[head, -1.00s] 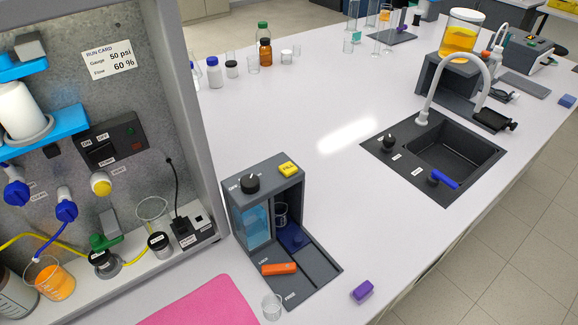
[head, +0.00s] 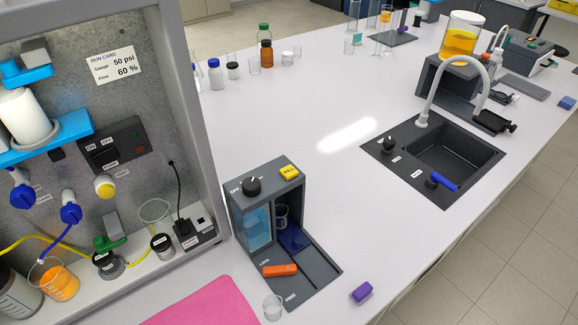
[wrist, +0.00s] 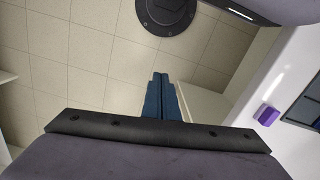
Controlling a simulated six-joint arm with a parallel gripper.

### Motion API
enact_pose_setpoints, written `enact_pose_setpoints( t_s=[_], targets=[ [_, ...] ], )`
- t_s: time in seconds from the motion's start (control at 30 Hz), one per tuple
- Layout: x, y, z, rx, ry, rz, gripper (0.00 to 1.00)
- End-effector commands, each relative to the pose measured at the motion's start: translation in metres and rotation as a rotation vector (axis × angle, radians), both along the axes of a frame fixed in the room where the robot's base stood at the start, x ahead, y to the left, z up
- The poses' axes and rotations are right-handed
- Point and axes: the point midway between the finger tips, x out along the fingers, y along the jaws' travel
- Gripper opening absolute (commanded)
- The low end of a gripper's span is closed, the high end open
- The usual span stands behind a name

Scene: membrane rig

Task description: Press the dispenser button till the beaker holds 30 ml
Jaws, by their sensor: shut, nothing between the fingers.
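The dispenser is a dark grey housing (head: 312,262) on the white bench in the head view. Its yellow button (head: 289,172), marked FILL, sits on top, beside a black knob (head: 251,187). A tank of blue liquid (head: 257,229) shows in its front. A small clear beaker (head: 281,212) stands in the bay under the button; its level cannot be read. An orange lever (head: 280,270), marked LOCK, lies across the lower front. My gripper (wrist: 160,76) shows only in the wrist view, with its dark blue fingers shut and empty over the floor, away from the dispenser.
A panel rig (head: 163,70) with valves stands left of the dispenser. A small glass (head: 272,306), a pink mat (head: 205,303) and a purple block (head: 361,292) lie near the front. A sink (head: 440,160) is to the right. The bench between dispenser and sink is clear.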

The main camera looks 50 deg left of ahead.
Motion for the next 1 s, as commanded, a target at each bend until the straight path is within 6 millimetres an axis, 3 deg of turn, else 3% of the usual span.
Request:
enact_pose_setpoints(
  t_s=[0.17, 0.37, 0.77, 1.0],
  targets=[
    [-0.023, 0.036, 0.003, -0.023, 0.079, 0.199, 0.0],
    [-0.02, 0.095, 0.014, -0.031, 0.087, 0.417, 0.0],
    [-0.013, 0.269, 0.05, 0.114, 0.001, 0.646, 0.0],
    [-0.019, 0.37, 0.083, 0.262, -0.055, 0.69, 0.0]
  ],
)
